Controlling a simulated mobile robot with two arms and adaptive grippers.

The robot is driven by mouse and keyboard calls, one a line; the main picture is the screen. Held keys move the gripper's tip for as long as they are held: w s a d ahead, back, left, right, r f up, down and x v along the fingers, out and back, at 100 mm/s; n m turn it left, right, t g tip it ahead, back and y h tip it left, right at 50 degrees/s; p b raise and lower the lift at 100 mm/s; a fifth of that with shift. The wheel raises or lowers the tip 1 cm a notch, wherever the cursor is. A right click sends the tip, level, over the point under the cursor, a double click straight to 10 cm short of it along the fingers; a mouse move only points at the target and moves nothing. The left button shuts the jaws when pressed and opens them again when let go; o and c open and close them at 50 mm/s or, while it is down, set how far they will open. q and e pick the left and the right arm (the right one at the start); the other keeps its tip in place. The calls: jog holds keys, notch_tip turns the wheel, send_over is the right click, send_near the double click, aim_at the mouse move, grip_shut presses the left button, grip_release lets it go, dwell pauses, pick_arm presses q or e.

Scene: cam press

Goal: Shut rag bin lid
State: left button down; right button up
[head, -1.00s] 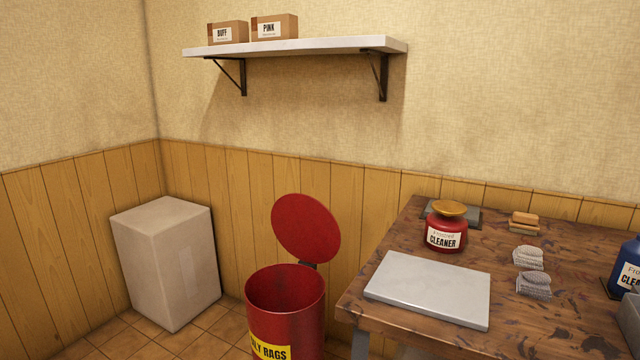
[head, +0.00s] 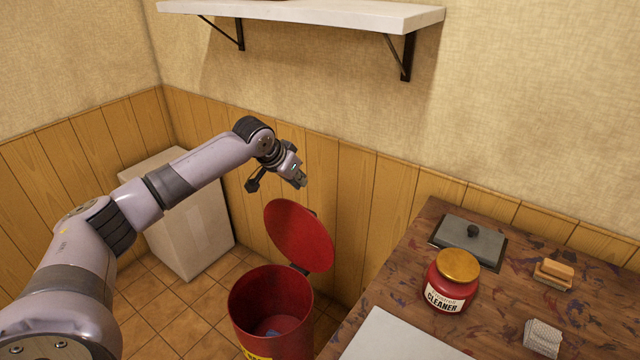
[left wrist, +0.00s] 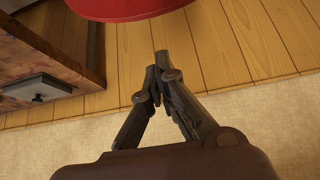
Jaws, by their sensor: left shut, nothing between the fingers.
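The red rag bin (head: 270,318) stands on the tiled floor left of the bench, with something bluish inside. Its round red lid (head: 300,236) stands open, tilted up on the hinge at the back right of the rim. My left gripper (head: 300,181) is shut and empty, just above and behind the raised lid, apart from it in the picture. In the left wrist view its fingertips (left wrist: 161,58) are together, and the red lid (left wrist: 130,9) shows at the top edge. My right gripper is in neither view.
The wooden bench (head: 395,285) at right holds a red cleaner jar (head: 451,285), a grey lidded tray (head: 468,243), a brush (head: 553,272) and a pale slab (head: 400,338). A pale box (head: 190,225) stands behind my arm. A white shelf (head: 320,14) hangs above.

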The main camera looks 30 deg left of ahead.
pick_arm(q)
jog(key=p, duration=0.4)
send_over(302, 232)
jog(key=w+a, duration=0.1)
jog(key=w, duration=0.4)
jog(key=f, duration=0.8)
jog(key=shift+s+a, duration=0.2)
jog(key=shift+s, duration=0.05)
jog(key=shift+s+f, duration=0.2)
jog(key=shift+s, duration=0.15)
jog(key=shift+f, duration=0.1)
jog(key=shift+s+d, duration=0.1)
jog(key=shift+s, duration=0.05)
jog(key=shift+s+f, duration=0.15)
jog(key=shift+s, duration=0.25)
